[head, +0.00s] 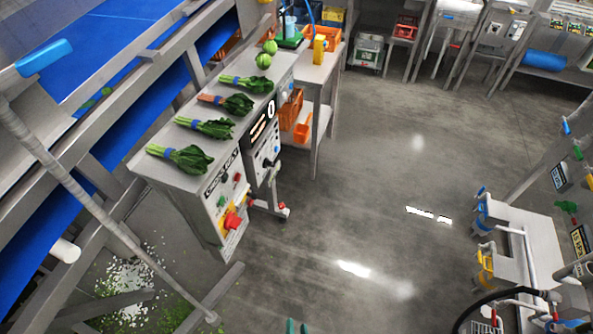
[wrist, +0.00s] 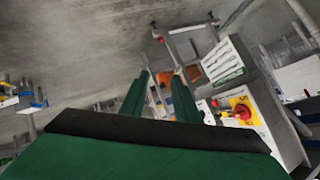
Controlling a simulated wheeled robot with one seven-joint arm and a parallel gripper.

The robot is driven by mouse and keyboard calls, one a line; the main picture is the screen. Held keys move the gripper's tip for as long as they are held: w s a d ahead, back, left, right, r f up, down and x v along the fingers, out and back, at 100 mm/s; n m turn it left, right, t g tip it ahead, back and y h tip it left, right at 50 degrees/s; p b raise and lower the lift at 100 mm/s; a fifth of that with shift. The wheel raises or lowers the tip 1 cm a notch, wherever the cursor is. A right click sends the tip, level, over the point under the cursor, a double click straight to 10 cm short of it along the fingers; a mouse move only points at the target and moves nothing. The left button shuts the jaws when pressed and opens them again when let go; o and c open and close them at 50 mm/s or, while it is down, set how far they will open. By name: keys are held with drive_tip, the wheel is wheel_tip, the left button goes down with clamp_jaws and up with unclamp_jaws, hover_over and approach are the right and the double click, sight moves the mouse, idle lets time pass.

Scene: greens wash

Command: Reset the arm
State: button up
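My gripper (wrist: 161,82) shows in the wrist view with its two green fingers apart and nothing between them. Its green tips (head: 297,326) just show at the bottom edge of the head view, over bare floor; the rest of my arm is out of that view. Several bunches of leafy greens with blue bands (head: 205,128) lie in a row on the grey counter (head: 178,180) at left. One bunch (head: 233,102) has an orange part at its stem end. Two round green items (head: 263,61) lie farther back.
A red knob on a yellow plate (head: 232,221) is on the counter's front end and shows in the wrist view (wrist: 239,112). A blue conveyor (head: 110,45) runs at left. A grey stand (head: 525,240) is at right. The middle floor (head: 350,190) is clear.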

drive_tip(key=s+d+r+n+t+h, duration=0.1)
drive_tip(key=s+r+n+t, duration=0.1)
drive_tip(key=s+r, duration=0.3)
wheel_tip(320, 180, up, 4)
drive_tip(key=shift+s+h, duration=0.3)
drive_tip(key=s+r+n, duration=0.1)
drive_tip(key=r, duration=0.2)
drive_tip(key=s+r+n+t, duration=0.1)
drive_tip(key=r, duration=0.2)
drive_tip(key=a+r+n+t, duration=0.1)
drive_tip(key=r, duration=0.2)
drive_tip(key=shift+s+r, duration=0.3)
drive_tip(key=shift+s, duration=0.1)
drive_tip(key=shift+c, duration=0.4)
drive_tip(key=shift+s+a+r+n, duration=0.1)
drive_tip(key=shift+r+n, duration=0.2)
drive_tip(key=shift+r, duration=0.2)
clamp_jaws()
